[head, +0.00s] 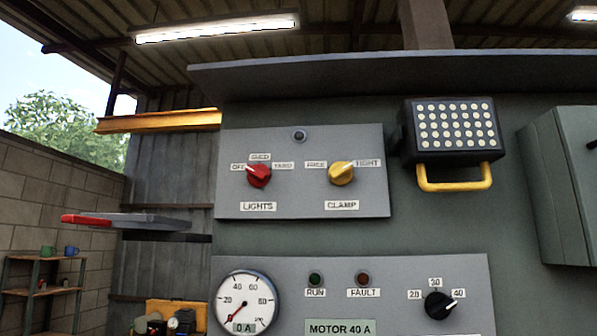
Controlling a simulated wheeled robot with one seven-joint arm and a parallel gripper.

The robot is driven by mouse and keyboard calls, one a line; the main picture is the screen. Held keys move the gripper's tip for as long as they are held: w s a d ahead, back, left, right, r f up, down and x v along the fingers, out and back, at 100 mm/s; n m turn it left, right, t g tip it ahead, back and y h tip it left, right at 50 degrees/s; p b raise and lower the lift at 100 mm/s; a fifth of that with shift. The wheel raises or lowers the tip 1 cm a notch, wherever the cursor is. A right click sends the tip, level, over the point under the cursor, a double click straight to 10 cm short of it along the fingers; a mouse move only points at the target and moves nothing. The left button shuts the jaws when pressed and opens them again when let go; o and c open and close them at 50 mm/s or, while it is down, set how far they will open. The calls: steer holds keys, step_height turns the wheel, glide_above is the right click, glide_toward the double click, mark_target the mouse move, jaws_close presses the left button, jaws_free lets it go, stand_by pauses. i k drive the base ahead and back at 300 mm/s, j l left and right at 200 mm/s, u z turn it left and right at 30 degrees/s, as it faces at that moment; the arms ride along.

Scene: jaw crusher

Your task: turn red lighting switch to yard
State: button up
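The red lighting switch (259,175) is a round knob on the upper grey panel (290,204), above a LIGHTS label (258,206). Its white pointer aims up and left, at the OFF label (238,167). The SHED label (260,156) sits above the knob and the YARD label (283,166) at its upper right. Nothing touches or covers the knob. I cannot make out my gripper in this view.
A yellow CLAMP knob (341,173) beside it points towards TIGHT. A lamp (455,130) with a yellow handle juts out at right. A flat grey piece with a red end (130,218) sticks out left of the panel. A lower panel holds a gauge (244,302) and black dial (438,305).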

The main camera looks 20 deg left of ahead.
mark_target(259, 174)
steer(key=u, duration=1.35)
